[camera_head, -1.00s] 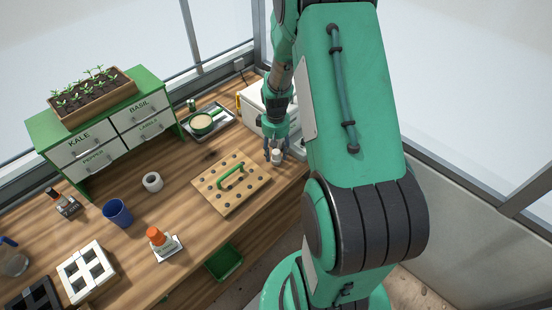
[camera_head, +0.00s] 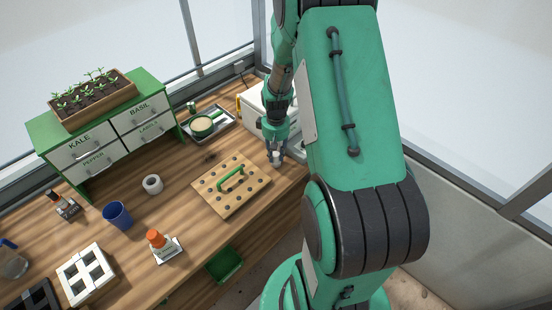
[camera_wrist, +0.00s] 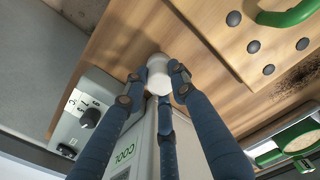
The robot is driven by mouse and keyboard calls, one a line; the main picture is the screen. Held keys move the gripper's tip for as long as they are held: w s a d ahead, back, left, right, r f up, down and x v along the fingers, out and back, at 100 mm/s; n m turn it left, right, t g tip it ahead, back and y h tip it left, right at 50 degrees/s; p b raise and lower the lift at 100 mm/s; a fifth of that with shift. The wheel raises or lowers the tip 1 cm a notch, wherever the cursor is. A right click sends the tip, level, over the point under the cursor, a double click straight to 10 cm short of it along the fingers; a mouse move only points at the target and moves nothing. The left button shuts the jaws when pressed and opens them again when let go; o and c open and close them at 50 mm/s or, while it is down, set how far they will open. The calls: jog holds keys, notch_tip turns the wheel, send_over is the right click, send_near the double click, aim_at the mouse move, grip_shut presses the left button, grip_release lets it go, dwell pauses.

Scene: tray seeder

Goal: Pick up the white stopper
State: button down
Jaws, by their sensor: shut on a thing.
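The white stopper (camera_wrist: 158,72) is between the fingertips of my gripper (camera_wrist: 157,82) in the wrist view. The blue fingers are closed around it and touch its sides. In the head view my gripper (camera_head: 275,155) is over the right end of the wooden bench, with the small white stopper (camera_head: 276,161) at its fingertips. I cannot tell whether the stopper is clear of the bench top.
A wooden board with dark holes and a green handle (camera_head: 231,175) lies just left of my gripper. A white machine (camera_head: 257,108) with a dial stands behind it. A metal tray (camera_head: 226,122) holds a green-rimmed pan. The bench's edge is close on the right.

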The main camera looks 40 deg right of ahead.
aim_at(276, 154)
jog(key=shift+r, duration=0.15)
jog(key=shift+r, duration=0.55)
notch_tip(276, 154, up, 2)
jog(key=shift+r+p, duration=0.1)
jog(key=shift+p, duration=0.3)
jog(key=s+a+r+p, duration=0.1)
jog(key=s+a, duration=0.7)
jog(key=s, duration=0.5)
jog(key=shift+s+a+r, duration=0.2)
jog(key=shift+a, duration=0.15)
